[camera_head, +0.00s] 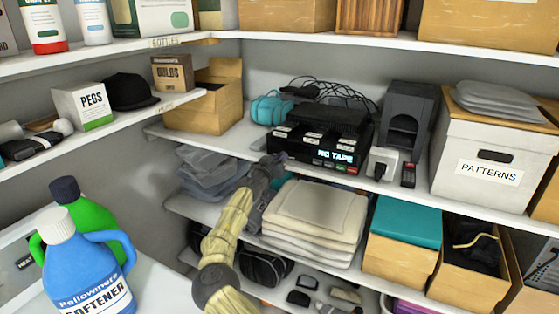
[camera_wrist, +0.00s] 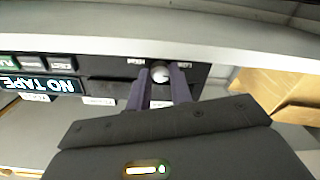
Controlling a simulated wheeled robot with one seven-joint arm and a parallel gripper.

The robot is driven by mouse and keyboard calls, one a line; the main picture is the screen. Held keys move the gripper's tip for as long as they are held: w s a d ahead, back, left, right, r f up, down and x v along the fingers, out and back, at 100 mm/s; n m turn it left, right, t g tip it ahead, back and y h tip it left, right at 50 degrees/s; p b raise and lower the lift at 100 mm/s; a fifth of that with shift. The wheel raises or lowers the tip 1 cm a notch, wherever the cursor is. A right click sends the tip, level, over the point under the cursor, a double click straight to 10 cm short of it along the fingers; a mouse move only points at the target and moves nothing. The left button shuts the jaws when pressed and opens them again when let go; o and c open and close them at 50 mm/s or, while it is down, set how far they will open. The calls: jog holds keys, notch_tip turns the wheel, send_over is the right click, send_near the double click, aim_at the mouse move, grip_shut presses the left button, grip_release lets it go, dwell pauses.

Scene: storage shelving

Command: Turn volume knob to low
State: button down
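A black device (camera_head: 318,140) with a lit "NO TAPE" display stands on the middle shelf in the head view. It also shows, upside down, in the wrist view (camera_wrist: 112,90). A small round silvery knob (camera_wrist: 161,75) is on its front face, with a small white label on either side. My gripper (camera_wrist: 161,80) is at the knob, one dark finger on each side of it. The fingers are close to the knob, but I cannot tell whether they press on it. In the head view my gripper (camera_head: 275,160) reaches the device's front left end, and the knob is hidden there.
The shelf edge (camera_wrist: 180,48) runs close beside the fingertips. A white patterns box (camera_head: 465,155) and a cardboard box (camera_head: 205,108) flank the device area.

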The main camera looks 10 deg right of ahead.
jog(key=shift+n+b, duration=0.8)
jog(key=shift+b, duration=0.2)
jog(key=c, duration=1.3)
grip_release()
jog(key=shift+o, duration=0.2)
jog(key=b+v, duration=0.4)
jog(key=v, duration=1.3)
jog(key=shift+s+a, duration=0.15)
jog(key=shift+s, duration=0.05)
